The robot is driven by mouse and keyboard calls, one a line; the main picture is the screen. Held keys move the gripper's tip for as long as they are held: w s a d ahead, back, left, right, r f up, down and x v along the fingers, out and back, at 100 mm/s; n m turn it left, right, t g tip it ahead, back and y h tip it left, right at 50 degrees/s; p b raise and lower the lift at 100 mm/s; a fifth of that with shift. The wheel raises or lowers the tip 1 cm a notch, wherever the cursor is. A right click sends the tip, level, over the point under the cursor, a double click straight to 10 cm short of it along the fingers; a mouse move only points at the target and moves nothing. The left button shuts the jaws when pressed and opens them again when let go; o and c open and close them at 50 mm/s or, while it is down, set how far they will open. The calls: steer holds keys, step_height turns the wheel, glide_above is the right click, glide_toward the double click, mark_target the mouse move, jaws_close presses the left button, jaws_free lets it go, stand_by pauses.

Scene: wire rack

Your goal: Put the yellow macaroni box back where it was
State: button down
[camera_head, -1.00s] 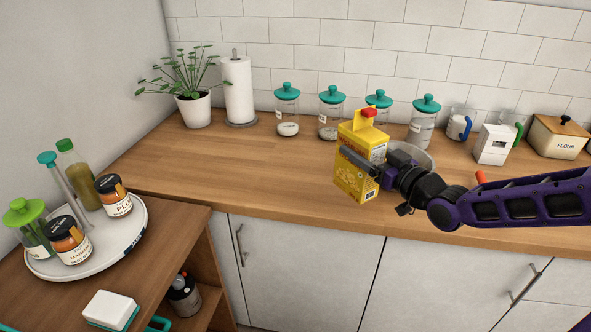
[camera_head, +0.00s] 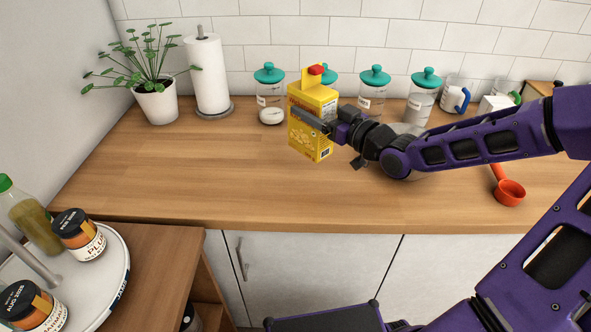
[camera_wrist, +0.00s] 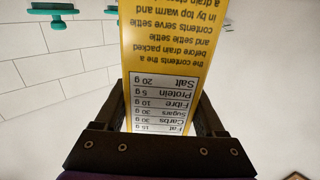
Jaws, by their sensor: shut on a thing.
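The yellow macaroni box (camera_head: 311,135) is upright in the head view, with a red piece on its raised yellow top flap. My gripper (camera_head: 322,122) is shut on it from the right side, one dark finger lying across the front face. The box appears over the wooden counter (camera_head: 180,195), in front of the glass jars; I cannot tell whether its base touches the wood. In the wrist view the box's nutrition label (camera_wrist: 160,95) fills the space between the fingers of my gripper (camera_wrist: 160,118).
Several teal-lidded jars (camera_head: 374,92) stand along the tiled wall, with a paper towel roll (camera_head: 207,75) and potted plant (camera_head: 156,100) at left. A red scoop (camera_head: 509,191) lies at right. A round white tray (camera_head: 115,265) holds jars and bottles. The counter's left-middle is clear.

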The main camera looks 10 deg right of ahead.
mark_target(309, 144)
steer(key=shift+w+a, duration=0.1)
steer(key=shift+w, duration=0.1)
steer(key=shift+a+f, duration=0.1)
steer(key=shift+f, duration=0.2)
step_height(309, 144, down, 9)
steer(key=shift+f+b, duration=0.2)
steer(key=shift+b, duration=0.3)
steer(key=shift+f, duration=0.1)
steer(key=shift+f, duration=0.15)
jaws_free()
